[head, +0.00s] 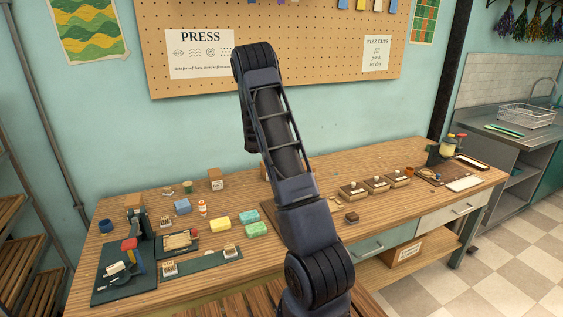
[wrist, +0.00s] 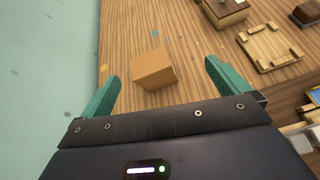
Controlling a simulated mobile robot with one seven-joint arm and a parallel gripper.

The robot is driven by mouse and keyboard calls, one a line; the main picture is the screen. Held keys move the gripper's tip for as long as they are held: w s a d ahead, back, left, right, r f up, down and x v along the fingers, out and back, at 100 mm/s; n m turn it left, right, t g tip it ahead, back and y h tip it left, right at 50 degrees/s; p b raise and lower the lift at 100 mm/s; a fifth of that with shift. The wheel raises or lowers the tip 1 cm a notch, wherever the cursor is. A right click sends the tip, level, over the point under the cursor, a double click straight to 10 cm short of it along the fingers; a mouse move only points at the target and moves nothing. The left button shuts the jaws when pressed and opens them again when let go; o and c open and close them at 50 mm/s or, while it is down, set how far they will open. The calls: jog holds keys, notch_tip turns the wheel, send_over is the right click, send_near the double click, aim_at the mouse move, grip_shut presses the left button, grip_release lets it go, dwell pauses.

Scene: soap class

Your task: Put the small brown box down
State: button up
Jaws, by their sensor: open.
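The small brown box (wrist: 153,68) shows in the wrist view as a plain, light brown block. It appears to rest on the wooden table (wrist: 190,25), close to the wall side. My gripper (wrist: 162,74) is open, with one green finger to the left of the box and one to the right. I see gaps between the box and both fingers. In the head view a bit of a brown box (head: 264,172) shows at the left edge of my arm; my arm hides the rest, and my fingers are hidden there too.
Another brown box with a label (head: 216,180) stands to the left at the back. Soap bars (head: 220,218) and a dark press stand (head: 125,270) are further left. Wooden stamps (head: 375,184) are to the right. A wooden frame tray (wrist: 270,47) lies right of my gripper in the wrist view.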

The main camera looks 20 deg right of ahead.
jog(key=s+a+r+m+t+y, duration=0.1)
jog(key=s+a+r+m+y, duration=0.2)
jog(key=s+a+r+m, duration=0.5)
jog(key=s+a+r+m+y, duration=0.1)
jog(key=s+a+r+y, duration=0.3)
jog(key=s+r, duration=0.85)
jog(key=s+a+m+t+y, duration=0.1)
jog(key=s+a+m, duration=0.1)
jog(key=s+a, duration=0.2)
jog(key=s+a+r+m+t+y, duration=0.1)
jog(key=s+a, duration=0.3)
jog(key=s, duration=0.7)
jog(key=s+a+r+m+t+y, duration=0.1)
jog(key=s+a+m+t+y, duration=0.1)
jog(key=s+a, duration=0.3)
jog(key=s+m+y, duration=0.1)
jog(key=s, duration=0.2)
jog(key=shift+s+r+m, duration=0.15)
jog(key=shift+r+m, duration=0.05)
jog(key=shift+m, duration=0.1)
jog(key=c, duration=0.4)
